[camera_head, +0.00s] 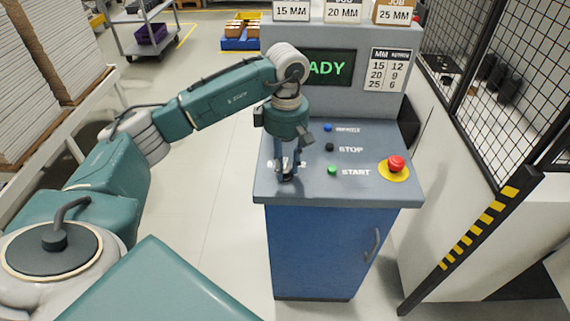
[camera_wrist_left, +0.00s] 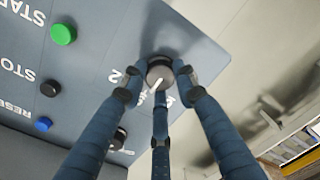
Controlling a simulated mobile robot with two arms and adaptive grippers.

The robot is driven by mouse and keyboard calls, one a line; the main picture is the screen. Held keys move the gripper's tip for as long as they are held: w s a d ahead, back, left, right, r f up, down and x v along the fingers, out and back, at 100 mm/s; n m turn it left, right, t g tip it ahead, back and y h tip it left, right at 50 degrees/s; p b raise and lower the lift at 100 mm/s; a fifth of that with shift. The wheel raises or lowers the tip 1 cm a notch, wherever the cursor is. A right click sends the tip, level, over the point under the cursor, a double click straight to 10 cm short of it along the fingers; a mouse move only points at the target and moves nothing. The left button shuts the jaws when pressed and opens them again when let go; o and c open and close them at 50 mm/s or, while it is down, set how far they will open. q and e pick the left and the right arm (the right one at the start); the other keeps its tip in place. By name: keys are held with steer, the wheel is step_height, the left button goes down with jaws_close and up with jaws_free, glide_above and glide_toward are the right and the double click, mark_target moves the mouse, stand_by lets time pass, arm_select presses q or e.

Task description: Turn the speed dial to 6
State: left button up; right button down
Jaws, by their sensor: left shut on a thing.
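My left gripper (camera_head: 287,168) reaches down onto the left front part of the grey control panel (camera_head: 375,190). In the left wrist view its three blue fingers (camera_wrist_left: 158,82) close around a round grey-black dial (camera_wrist_left: 160,70) near the panel's corner. A white pointer mark on the dial slants to the lower left in that view. Pale scale marks show beside the dial, but the fingers cover most of them, so I cannot read the setting. In the head view the gripper largely hides the dial. My right gripper is not in view.
A green START button (camera_head: 332,170), black STOP button (camera_head: 330,147), blue RESET button (camera_head: 327,128) and red emergency button (camera_head: 396,163) are on the panel. Another black knob (camera_wrist_left: 118,138) shows in the wrist view. A card (camera_head: 387,70) pairs 25 with 6. The screen (camera_head: 328,68) is partly hidden.

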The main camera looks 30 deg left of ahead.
mark_target(284, 167)
arm_select(q)
steer(key=shift+a+n, duration=0.1)
steer(key=shift+n, duration=0.2)
steer(key=n+b, duration=0.2)
steer(key=n, duration=0.1)
steer(key=shift+r+n+b, duration=0.1)
steer(key=shift+n+b, duration=0.6)
steer(key=shift+n, duration=1.8)
steer(key=o, duration=1.1)
steer(key=shift+o, duration=0.2)
step_height(284, 167, up, 12)
steer(key=shift+a, duration=0.15)
